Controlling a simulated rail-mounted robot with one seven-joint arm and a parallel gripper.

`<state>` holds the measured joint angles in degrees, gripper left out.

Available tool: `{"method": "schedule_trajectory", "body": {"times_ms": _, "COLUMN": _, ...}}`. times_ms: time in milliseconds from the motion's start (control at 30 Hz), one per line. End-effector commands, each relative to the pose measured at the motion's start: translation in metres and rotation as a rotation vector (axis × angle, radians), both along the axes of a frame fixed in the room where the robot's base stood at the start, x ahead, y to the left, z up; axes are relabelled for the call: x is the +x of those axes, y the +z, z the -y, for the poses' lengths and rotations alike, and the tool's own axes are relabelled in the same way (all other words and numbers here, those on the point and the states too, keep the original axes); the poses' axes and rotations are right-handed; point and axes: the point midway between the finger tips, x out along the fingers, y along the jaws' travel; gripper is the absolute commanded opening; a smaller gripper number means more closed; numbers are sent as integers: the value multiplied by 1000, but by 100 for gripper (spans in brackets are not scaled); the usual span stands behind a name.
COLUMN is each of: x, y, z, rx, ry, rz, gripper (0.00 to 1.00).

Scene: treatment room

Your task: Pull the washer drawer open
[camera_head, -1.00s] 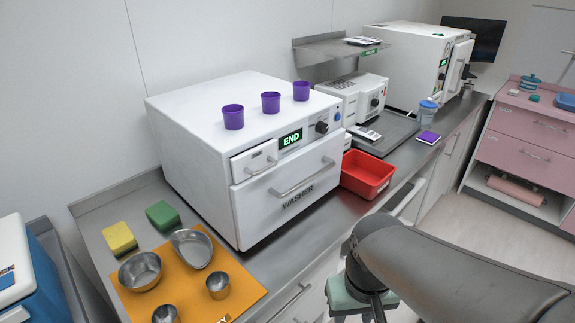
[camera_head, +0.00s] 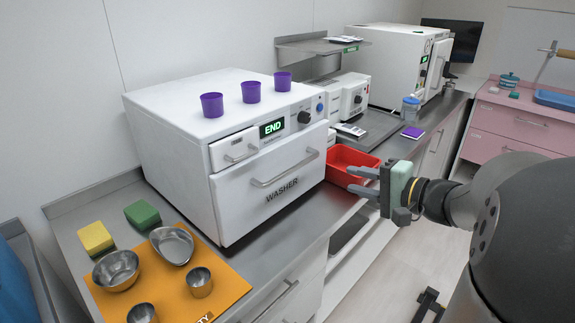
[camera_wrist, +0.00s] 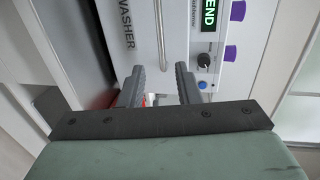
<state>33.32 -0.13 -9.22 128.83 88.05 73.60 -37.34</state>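The white washer (camera_head: 160,115) stands on the counter. Its wide front drawer (camera_head: 235,208), marked WASHER, has a horizontal bar handle (camera_head: 285,168) and looks shut in the head view. My gripper (camera_head: 353,179) is open and empty, to the right of the drawer front, with its fingers pointing toward the washer and apart from the handle. In the wrist view the handle (camera_wrist: 160,35) runs up from between the two fingertips of my gripper (camera_wrist: 159,70), beyond them. The WASHER label (camera_wrist: 127,28) lies left of it and the END display (camera_wrist: 209,16) to the right.
A red bin (camera_head: 342,158) stands right of the washer, behind my fingers. A smaller drawer (camera_head: 230,150) is above the wide one. Purple cups (camera_head: 251,92) stand on top. Metal bowls (camera_head: 116,269) sit on an orange mat (camera_head: 226,288) in front at left.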

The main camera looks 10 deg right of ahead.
Motion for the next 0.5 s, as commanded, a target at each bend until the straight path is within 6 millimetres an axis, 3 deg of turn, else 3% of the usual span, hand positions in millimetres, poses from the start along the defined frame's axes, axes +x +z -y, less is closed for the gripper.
{"method": "schedule_trajectory", "body": {"times_ms": 167, "x": 18, "y": -2, "z": -13, "rx": 1, "ry": 2, "rz": 1, "gripper": 30}}
{"method": "schedule_trajectory", "body": {"times_ms": 500, "x": 76, "y": -17, "z": -56, "rx": 2, "ry": 4, "rz": -2, "gripper": 30}}
